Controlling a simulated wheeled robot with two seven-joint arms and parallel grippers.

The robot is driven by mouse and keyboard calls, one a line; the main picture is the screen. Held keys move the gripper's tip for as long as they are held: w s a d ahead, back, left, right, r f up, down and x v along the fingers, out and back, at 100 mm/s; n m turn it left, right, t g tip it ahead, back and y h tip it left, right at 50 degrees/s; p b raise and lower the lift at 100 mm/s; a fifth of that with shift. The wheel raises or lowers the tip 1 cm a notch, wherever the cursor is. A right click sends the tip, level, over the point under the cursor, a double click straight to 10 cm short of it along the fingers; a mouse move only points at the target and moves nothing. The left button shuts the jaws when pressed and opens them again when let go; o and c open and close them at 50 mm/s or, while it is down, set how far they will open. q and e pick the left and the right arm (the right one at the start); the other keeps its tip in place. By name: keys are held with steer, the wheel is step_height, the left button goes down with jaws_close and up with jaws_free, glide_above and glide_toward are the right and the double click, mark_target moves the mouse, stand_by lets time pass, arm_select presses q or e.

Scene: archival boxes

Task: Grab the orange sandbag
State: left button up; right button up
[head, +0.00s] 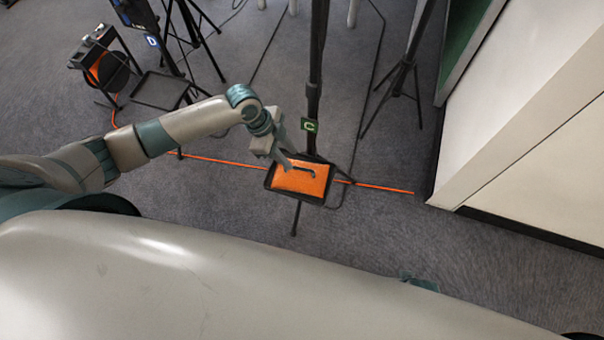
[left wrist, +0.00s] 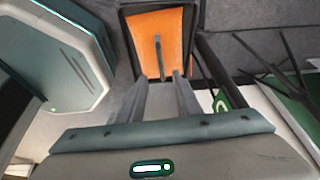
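The orange sandbag (head: 300,181) lies in a black tray (head: 318,201) at the foot of the stand marked C. A dark handle (head: 303,170) runs over its top. The left wrist view also shows the sandbag (left wrist: 176,32) and its handle (left wrist: 158,52). My left gripper (head: 285,158) is above the bag's upper left part. In the left wrist view its fingers (left wrist: 160,80) are apart, with the handle's near end in line with the gap between them. I cannot tell whether they touch the handle. My right gripper is not in view.
The C stand's black pole (head: 315,60) rises just behind the bag. Another tripod (head: 405,75) stands to the right, near a white cabinet (head: 530,110). An orange cable (head: 230,162) crosses the carpet. A cable reel (head: 105,70) and a D-marked stand (head: 152,41) are at left.

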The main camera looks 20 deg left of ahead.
mark_target(301, 168)
arm_select(q)
steer(key=shift+x, duration=1.25)
steer(key=shift+f, duration=0.1)
steer(key=shift+x, duration=2.5)
steer(key=shift+w+d, duration=0.1)
steer(key=shift+d, duration=0.05)
jaws_close()
steer(key=shift+w, duration=0.1)
